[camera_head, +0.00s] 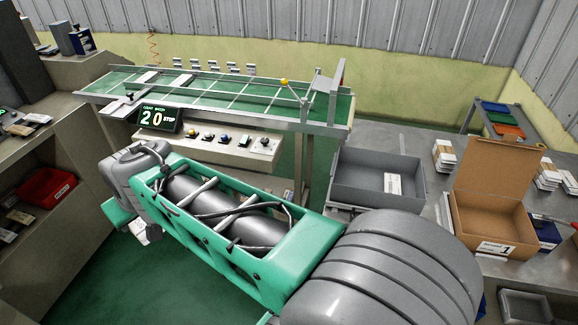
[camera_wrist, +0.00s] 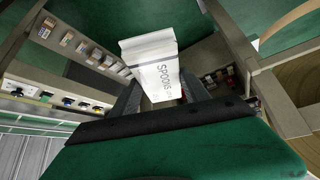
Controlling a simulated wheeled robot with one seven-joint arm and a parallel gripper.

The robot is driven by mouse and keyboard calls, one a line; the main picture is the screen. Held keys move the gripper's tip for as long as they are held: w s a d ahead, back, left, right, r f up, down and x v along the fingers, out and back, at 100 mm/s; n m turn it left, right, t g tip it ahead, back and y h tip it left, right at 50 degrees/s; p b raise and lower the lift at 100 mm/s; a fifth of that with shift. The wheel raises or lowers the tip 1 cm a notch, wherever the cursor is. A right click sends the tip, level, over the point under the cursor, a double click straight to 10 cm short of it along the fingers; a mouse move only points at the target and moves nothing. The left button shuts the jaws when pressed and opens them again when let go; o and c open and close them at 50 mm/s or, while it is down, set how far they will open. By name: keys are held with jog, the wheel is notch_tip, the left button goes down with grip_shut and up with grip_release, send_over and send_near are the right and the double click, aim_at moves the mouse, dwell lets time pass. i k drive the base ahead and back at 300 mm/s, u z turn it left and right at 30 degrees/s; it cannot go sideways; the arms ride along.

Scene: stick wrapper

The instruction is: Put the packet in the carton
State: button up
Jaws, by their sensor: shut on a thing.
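A white packet marked "SPOONS" (camera_wrist: 155,68) is between the fingers of my gripper (camera_wrist: 163,95) in the wrist view. The gripper is shut on it. In the head view a small white part of the packet (camera_head: 150,233) shows below the end of my arm, at the left. My gripper is far to the left of the carton.
A grey open bin (camera_head: 374,178) with a labelled card stands left of the carton. Stacks of small boxes (camera_head: 445,156) stand behind. A green conveyor (camera_head: 215,92) with a counter reading 20 (camera_head: 160,118) is at the back. A red tray (camera_head: 45,188) sits on a left shelf.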

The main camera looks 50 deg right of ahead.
aim_at(467, 226)
jog(key=k, duration=0.4)
jog(key=z, duration=2.05)
jog(key=i, duration=0.5)
jog(key=u, duration=0.05)
